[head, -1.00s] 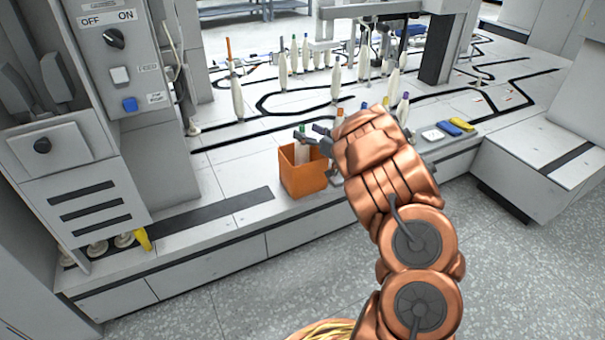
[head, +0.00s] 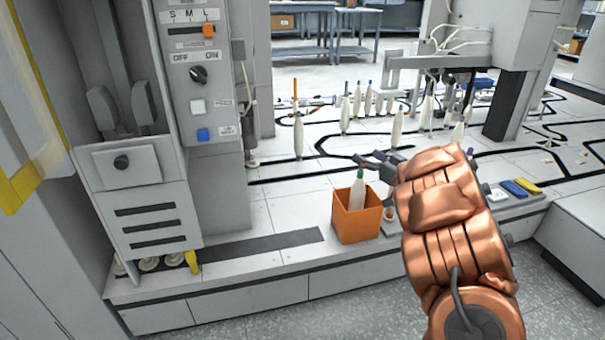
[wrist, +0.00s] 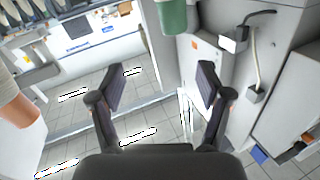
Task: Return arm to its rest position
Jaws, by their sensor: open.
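My copper-coloured arm reaches in from the lower right of the head view. My gripper (head: 368,158) is above and just behind the orange box on the ledge. In the wrist view my gripper (wrist: 160,90) has its two dark fingers spread wide, with nothing between them. A white bobbin with a green top (head: 357,190) stands in the orange box (head: 358,225), apart from the fingers.
Several white bobbins, one of them orange-topped (head: 298,135), stand on the black-tracked table (head: 290,210). A control panel (head: 200,75) rises at the left. Blue and yellow buttons (head: 515,188) sit right of my arm. Floor lies in front.

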